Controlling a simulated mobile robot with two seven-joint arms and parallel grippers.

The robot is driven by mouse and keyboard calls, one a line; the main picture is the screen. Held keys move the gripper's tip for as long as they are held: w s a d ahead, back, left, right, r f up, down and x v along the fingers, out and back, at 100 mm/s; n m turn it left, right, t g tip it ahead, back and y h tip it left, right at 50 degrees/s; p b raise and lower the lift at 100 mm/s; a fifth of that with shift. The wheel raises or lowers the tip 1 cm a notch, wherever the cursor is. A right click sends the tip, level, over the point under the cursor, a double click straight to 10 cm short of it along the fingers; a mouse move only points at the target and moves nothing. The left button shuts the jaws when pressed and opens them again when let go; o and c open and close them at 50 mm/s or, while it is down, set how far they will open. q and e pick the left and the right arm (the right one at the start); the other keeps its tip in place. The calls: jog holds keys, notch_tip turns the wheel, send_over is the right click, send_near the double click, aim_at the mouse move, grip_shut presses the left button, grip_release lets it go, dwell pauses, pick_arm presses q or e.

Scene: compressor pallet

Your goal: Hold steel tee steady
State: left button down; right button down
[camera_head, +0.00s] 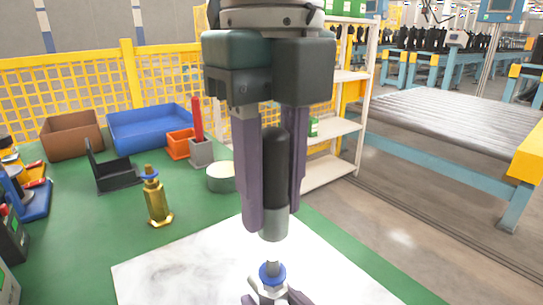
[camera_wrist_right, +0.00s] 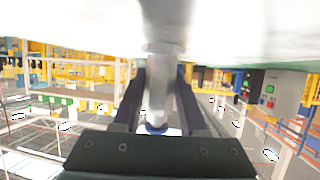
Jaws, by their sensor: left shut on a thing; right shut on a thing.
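The steel tee (camera_head: 267,291) is a silver fitting with a blue ring, low in the head view over the white board. My right gripper (camera_head: 272,298) is shut on it; only its fingertips show there. In the right wrist view the fingers (camera_wrist_right: 160,72) stand on both sides of a silver shaft (camera_wrist_right: 160,45), with the blue ring (camera_wrist_right: 156,129) between them. My left gripper (camera_head: 273,218) is above, shut on an upright black cylinder (camera_head: 275,170) with a grey lower end.
A brass fitting (camera_head: 157,203) stands on the green table (camera_head: 205,240), left of the white board (camera_head: 165,275). A round tin (camera_head: 221,178), a black holder (camera_head: 113,170), an orange bin (camera_head: 180,144), a blue bin (camera_head: 150,127) and a brown bin (camera_head: 72,138) are behind.

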aim_at(272, 130)
pick_arm(q)
jog(key=shift+f, duration=2.9)
dwell(0.7)
jog(key=c, duration=0.5)
grip_release()
notch_tip(272, 130, up, 12)
jog(key=shift+r, duration=0.1)
pick_arm(e)
jog(key=shift+c, duration=1.8)
grip_release()
